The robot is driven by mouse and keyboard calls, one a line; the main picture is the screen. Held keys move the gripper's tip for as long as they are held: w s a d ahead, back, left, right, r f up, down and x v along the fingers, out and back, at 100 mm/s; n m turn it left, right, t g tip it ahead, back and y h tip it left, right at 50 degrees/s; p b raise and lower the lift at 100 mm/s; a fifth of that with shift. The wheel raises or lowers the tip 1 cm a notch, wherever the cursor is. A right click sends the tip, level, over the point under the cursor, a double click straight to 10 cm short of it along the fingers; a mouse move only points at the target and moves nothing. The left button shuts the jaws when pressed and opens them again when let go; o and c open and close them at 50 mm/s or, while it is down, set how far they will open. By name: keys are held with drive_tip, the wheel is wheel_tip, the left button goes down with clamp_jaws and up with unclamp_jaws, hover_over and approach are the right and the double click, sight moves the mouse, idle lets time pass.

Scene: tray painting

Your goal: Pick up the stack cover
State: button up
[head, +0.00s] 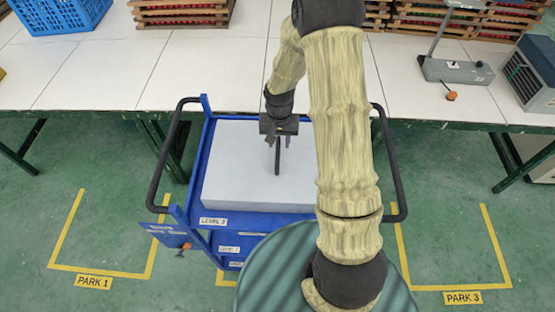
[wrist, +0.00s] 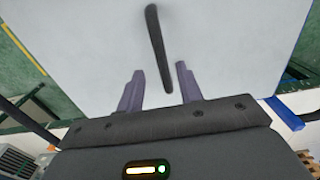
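The stack cover (head: 235,170) is a pale grey-white slab lying on top of the blue cart (head: 195,175). A black upright bar handle (head: 277,158) stands on it near the middle. In the wrist view the cover (wrist: 80,50) fills most of the picture, and the handle (wrist: 158,50) reaches down to between the fingertips. My gripper (head: 278,143) is above the cover at the handle. In the wrist view my gripper (wrist: 160,82) is open, with one finger on each side of the handle's near end and gaps between. My arm hides the cover's right part.
A long white table (head: 100,75) runs behind the cart, with a blue crate (head: 60,15), wooden racks (head: 180,12) and a grey device (head: 458,72) on it. Black rails (head: 160,165) flank the cart. Green floor with yellow-marked bays (head: 110,235) lies open on both sides.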

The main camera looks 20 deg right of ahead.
sight(278, 150)
drive_tip(key=shift+f, duration=0.1)
drive_tip(key=shift+s+a+f+p, duration=0.15)
drive_tip(key=shift+f+p, duration=1.05)
drive_tip(key=shift+f, duration=1.35)
clamp_jaws()
drive_tip(key=shift+a, duration=0.1)
